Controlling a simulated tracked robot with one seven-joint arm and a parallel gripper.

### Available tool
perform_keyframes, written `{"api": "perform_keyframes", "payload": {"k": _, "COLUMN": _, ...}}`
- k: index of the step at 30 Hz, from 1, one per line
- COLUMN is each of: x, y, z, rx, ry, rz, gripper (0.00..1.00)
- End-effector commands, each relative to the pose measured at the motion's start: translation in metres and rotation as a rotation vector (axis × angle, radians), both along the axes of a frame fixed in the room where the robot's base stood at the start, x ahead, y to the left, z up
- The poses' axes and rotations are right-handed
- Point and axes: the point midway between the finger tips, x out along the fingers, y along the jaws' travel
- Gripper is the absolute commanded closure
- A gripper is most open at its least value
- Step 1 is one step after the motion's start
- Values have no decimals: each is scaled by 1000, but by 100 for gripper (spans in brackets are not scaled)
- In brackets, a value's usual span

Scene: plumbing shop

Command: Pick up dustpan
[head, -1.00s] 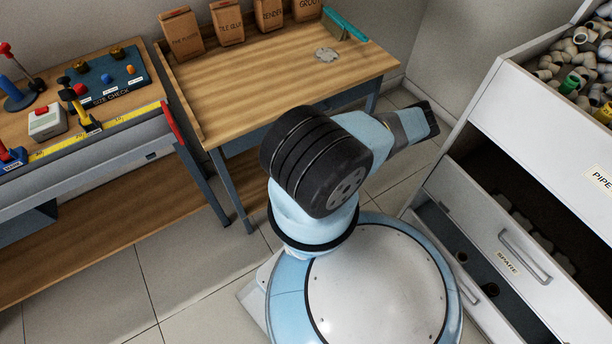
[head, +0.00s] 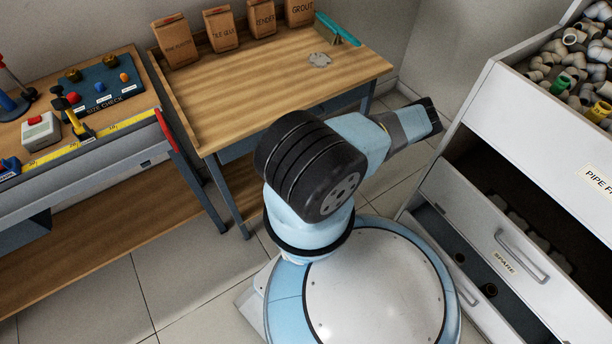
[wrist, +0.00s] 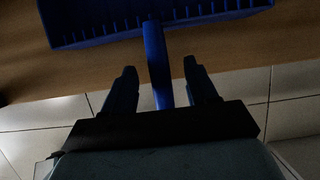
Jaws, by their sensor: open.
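A blue dustpan (wrist: 90,30) shows at the top of the wrist view, cut off by the frame's edge. It is over a brown wooden board, and I cannot tell whether it rests on it. Its handle points down the picture towards me. My gripper (wrist: 160,68) is open, with one finger on each side of the handle. Gaps show between the handle and both fingers. In the head view neither the dustpan nor my gripper shows; my arm is in the middle of that view.
A wooden bench (head: 270,78) holds several paper bags and a teal tool (head: 338,30). Left of it stands a workbench with a size-check board (head: 98,85). A white cabinet (head: 535,120) with open drawers and pipe fittings is close on the right. Tiled floor (head: 95,290) is clear at lower left.

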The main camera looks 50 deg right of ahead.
Motion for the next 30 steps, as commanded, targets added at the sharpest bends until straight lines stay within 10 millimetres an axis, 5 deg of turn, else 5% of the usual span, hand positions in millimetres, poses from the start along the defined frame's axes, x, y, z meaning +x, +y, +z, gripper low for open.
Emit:
{"api": "perform_keyframes", "payload": {"k": 15, "x": -36, "y": 7, "z": 84, "rx": 0, "ry": 0, "rz": -1, "gripper": 42}}
{"api": "perform_keyframes", "payload": {"k": 30, "x": -40, "y": 8, "z": 95, "rx": 0, "ry": 0, "rz": -1, "gripper": 43}}
